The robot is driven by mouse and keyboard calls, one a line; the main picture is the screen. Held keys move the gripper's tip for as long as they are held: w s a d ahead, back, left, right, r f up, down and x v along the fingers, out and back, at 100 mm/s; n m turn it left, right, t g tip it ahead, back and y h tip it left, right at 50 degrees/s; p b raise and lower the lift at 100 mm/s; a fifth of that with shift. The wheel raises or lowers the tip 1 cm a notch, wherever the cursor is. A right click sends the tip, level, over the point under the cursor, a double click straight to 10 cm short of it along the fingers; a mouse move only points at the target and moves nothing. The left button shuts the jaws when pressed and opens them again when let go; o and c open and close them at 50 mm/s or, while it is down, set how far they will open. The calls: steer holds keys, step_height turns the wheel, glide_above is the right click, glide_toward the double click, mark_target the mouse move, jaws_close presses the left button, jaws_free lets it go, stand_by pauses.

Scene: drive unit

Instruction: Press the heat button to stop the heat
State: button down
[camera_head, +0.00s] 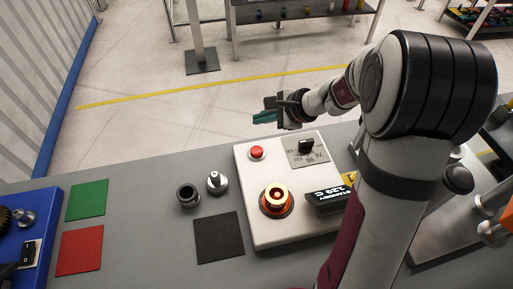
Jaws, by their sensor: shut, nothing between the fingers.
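A white drive unit box (262,226) stands on the grey table. Near its upper left corner is a round red button (257,152); I cannot read any label on it. To its right is a black dial knob (306,147) on a grey plate with numbers. Below is a glowing orange ring-shaped heater (276,199). A black display (330,198) beside it shows white text, seemingly "STANDBY" and a temperature, shown at an angle. My gripper (264,117), with dark teal fingers, is shut and empty. In the picture it is above and apart from the red button, beyond the box's far edge.
Left of the box stand a dark ring (187,194) and a metal part (216,182), with a black mat (218,237) below them. Green (87,199) and red (80,250) mats lie farther left, beside a blue unit (42,215). My arm covers the right side.

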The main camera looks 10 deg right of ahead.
step_height(320, 180, up, 7)
steer(key=shift+f, duration=0.15)
